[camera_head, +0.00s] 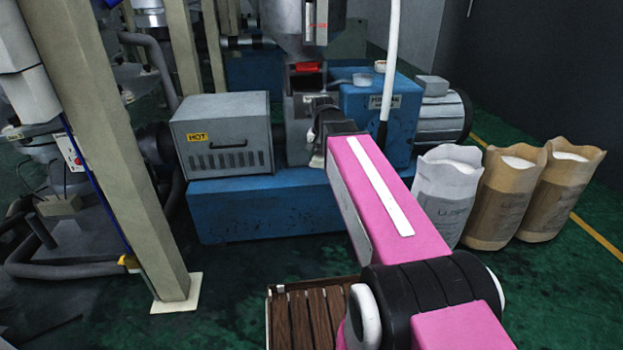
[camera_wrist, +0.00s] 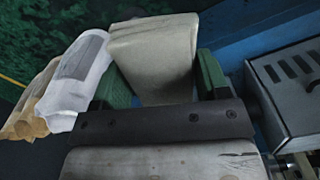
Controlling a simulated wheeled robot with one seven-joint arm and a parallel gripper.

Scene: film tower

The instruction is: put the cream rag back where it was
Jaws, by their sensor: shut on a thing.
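The cream rag (camera_wrist: 155,45) is a folded cloth between the two green fingers of my gripper (camera_wrist: 162,80) in the wrist view. My gripper is shut on it, and the rag sticks out beyond the fingers, clear of the floor. In the head view a small pale edge of the rag (camera_head: 317,160) shows beside the end of my pink arm, in front of the blue machine. The arm hides most of the gripper and rag there.
A grey box marked HOT (camera_head: 222,140) and a blue motor block (camera_head: 375,105) sit on the blue machine base (camera_head: 265,208). Three open sacks (camera_head: 500,200) stand at right. A beige post (camera_head: 100,140) rises at left. A slatted wooden platform (camera_head: 276,322) lies low in front.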

